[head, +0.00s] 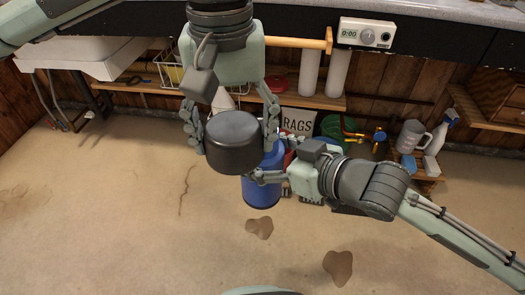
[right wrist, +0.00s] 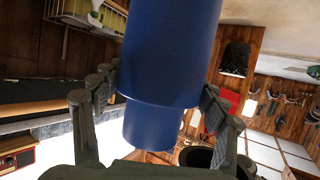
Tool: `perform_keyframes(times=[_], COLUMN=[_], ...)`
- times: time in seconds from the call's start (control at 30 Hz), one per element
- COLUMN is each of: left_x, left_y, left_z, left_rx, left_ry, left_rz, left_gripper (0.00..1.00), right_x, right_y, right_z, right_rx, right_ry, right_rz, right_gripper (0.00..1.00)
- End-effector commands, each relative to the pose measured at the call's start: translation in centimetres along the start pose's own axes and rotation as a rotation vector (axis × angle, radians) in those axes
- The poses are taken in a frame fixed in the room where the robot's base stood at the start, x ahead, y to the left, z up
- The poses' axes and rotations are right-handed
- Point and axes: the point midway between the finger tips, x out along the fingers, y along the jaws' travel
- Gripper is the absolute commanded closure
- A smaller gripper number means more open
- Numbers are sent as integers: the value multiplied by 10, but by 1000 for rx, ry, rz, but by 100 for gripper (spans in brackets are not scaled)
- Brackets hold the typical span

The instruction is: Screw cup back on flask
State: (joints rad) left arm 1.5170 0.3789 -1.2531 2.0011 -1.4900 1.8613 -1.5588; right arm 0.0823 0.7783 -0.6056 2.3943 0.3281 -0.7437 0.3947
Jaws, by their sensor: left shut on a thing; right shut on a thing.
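My left gripper (head: 231,130) comes down from the top of the head view, shut on the dark grey cup (head: 232,145), with a finger at each side. The blue flask (head: 261,192) shows below and right of the cup. My right gripper (head: 270,168) reaches in from the right and is shut on the flask. The right wrist view shows the blue flask (right wrist: 170,55) between its fingers, with a narrower end toward the palm. The cup hides the flask's top in the head view, so I cannot tell whether they touch.
Behind is a low shelf (head: 330,101) below the counter, with a rags container (head: 298,121), a green coil and a grey jug (head: 410,136) near it. A timer (head: 365,33) hangs on the counter front. The tan floor (head: 120,220) in front is mostly clear, with brown stains.

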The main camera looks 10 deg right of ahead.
Motion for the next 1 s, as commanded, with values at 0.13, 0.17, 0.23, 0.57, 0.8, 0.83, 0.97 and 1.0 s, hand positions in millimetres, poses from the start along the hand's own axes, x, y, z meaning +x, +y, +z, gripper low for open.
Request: perform_keyframes(times=[0.13, 0.17, 0.23, 0.57, 0.8, 0.83, 0.97, 1.0], left_x=[-2, -2, -4, -13, -14, -14, -12, -11], left_y=[14, 17, 24, 44, 44, 44, 44, 44], left_z=[-20, -24, -34, -68, -69, -69, -69, -69], left_rx=[-89, -107, -151, -294, -298, -298, -298, -298], left_ry=[0, 1, 1, 1, 0, 0, 0, -1], left_rz=[-1, -1, 0, 0, 0, 0, 0, 0], left_gripper=[62, 62, 62, 62, 62, 62, 62, 62], right_x=[0, 0, 0, 0, 0, 0, 0, 0], right_y=[0, 0, 0, 0, 0, 0, 0, 0], right_z=[-2, -2, -2, -2, -2, -2, -2, -2], right_rx=[-1, -1, -1, -1, -1, -1, -1, -1], right_ry=[4, 4, 4, 4, 4, 4, 4, 4], right_rz=[0, 0, 0, 0, 0, 0, 0, 0], right_gripper=[87, 87, 87, 87, 87, 87, 87, 87])
